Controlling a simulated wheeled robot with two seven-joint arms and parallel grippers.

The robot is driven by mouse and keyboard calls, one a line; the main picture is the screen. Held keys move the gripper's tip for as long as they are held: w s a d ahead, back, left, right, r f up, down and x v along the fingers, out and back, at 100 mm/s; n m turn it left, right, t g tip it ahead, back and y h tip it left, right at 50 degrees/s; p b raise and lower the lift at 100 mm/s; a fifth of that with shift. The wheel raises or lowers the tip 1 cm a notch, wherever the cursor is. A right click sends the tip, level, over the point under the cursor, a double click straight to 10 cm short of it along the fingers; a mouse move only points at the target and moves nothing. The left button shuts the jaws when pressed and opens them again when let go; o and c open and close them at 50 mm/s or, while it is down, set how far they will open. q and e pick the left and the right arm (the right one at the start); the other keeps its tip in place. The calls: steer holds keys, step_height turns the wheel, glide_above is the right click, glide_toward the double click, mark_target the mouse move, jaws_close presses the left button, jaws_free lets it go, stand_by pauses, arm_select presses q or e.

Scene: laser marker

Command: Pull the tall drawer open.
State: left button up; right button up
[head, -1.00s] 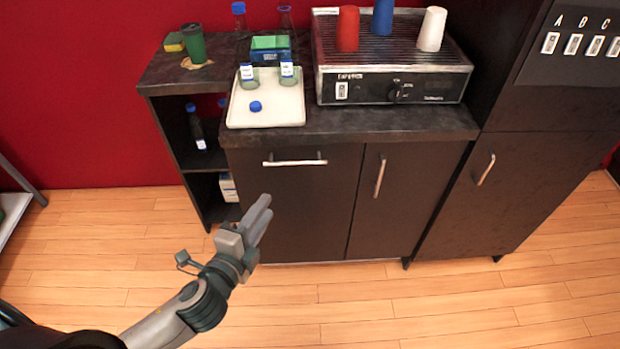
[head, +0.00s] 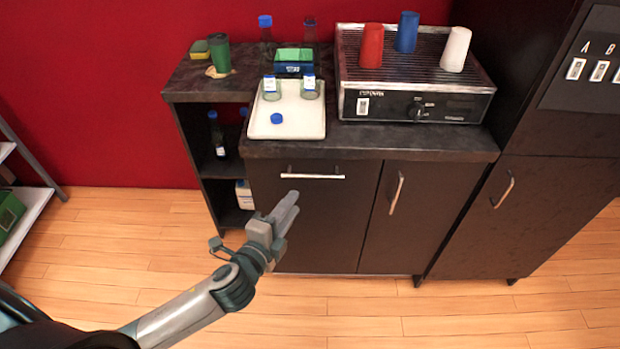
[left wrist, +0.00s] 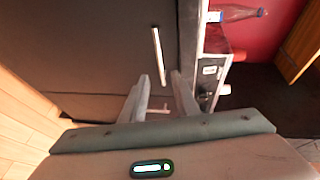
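The tall drawer (head: 312,225) is the dark left front of the cabinet, with a horizontal silver bar handle (head: 312,176) near its top. It is shut, flush with the door beside it. My left gripper (head: 288,203) is in front of the drawer, a little below and left of the handle in the head view. In the left wrist view the handle (left wrist: 159,55) lies beyond the fingers, its near end showing between the lines of the two fingertips (left wrist: 159,78). The fingers are apart and empty, not touching the handle. My right gripper is out of view.
A door with a vertical handle (head: 396,193) adjoins the drawer. The countertop holds a white tray (head: 300,127) with bottles and a machine (head: 415,105) with three cups on it. Open shelves (head: 228,170) stand at the left. The wooden floor (head: 390,310) in front is clear.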

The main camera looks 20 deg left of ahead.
mark_target(312, 177)
arm_select(q)
steer(key=p+x, duration=0.1)
steer(key=x, duration=0.9)
steer(key=shift+w+f, duration=0.15)
steer(key=shift+w, duration=0.5)
steer(key=shift+w+d, duration=0.1)
steer(key=shift+w, duration=0.1)
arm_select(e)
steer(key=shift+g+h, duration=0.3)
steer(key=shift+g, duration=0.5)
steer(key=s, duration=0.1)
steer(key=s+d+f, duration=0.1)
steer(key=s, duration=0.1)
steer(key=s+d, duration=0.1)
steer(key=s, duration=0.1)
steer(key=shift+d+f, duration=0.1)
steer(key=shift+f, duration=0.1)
